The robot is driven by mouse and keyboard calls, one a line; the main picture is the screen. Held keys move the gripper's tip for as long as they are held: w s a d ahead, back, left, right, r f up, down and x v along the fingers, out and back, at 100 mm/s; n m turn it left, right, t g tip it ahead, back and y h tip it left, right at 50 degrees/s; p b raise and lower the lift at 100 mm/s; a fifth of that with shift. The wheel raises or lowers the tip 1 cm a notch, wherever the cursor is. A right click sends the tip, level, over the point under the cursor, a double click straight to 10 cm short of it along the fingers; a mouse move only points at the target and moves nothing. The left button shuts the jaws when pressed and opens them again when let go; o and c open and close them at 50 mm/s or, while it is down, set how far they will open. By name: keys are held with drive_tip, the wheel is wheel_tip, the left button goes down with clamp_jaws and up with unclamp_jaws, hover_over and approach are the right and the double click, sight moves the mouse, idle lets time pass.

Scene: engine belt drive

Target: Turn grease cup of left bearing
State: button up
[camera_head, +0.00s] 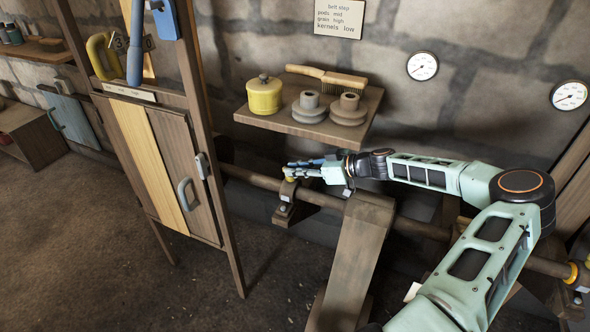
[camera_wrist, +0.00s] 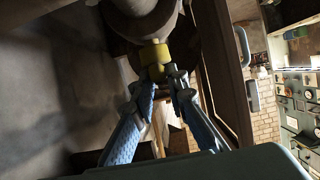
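The left bearing (camera_head: 287,208) sits on the horizontal shaft, left of the slanted wooden post. Its small yellow grease cup (camera_head: 290,180) is on top, partly hidden by my gripper. My gripper (camera_head: 291,169) is at the cup, reaching in from the right with its blue fingers. In the wrist view, the yellow cup (camera_wrist: 154,52) stands against the rounded bearing body (camera_wrist: 143,22). The fingertips of my gripper (camera_wrist: 160,82) lie on either side of the cup's near end, with yellow between them. Whether they press on it is not clear.
A wooden shelf (camera_head: 249,117) above holds a yellow pot (camera_head: 264,95), two grey pulleys and a brush (camera_head: 327,75). A wooden cabinet (camera_head: 150,160) stands left of the bearing. The slanted post (camera_head: 356,255) is close on the right. Another bearing (camera_head: 574,285) is at far right.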

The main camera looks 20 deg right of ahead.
clamp_jaws()
